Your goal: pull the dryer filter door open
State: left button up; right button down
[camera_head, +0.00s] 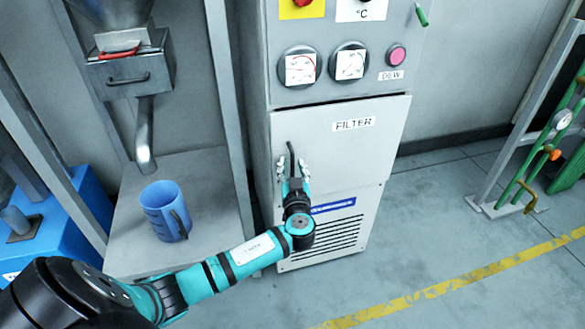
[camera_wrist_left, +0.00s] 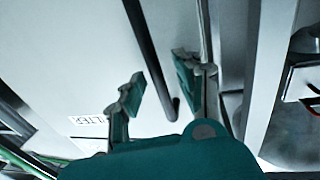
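The filter door (camera_head: 368,158) is a light grey panel labelled FILTER on the front of the dryer cabinet; it looks shut. Its black vertical bar handle (camera_head: 291,150) is near the door's left edge. My left gripper (camera_head: 292,168) is at the handle's lower part, with a finger on each side. In the left wrist view the handle (camera_wrist_left: 146,52) runs between the two spread fingers of the gripper (camera_wrist_left: 160,74), with gaps visible on both sides. The gripper is open and holds nothing. My right gripper is not in view.
Above the door are two gauges (camera_head: 299,68) and a pink button (camera_head: 396,56). A blue jug (camera_head: 166,211) stands on a grey shelf left of the cabinet, below a metal spout (camera_head: 145,140). The floor right of the cabinet is clear up to a yellow line (camera_head: 440,287).

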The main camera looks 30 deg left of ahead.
pick_arm(q)
grip_shut()
jog(key=shift+d+f, duration=0.1)
jog(key=shift+d, duration=0.05)
dwell(0.5)
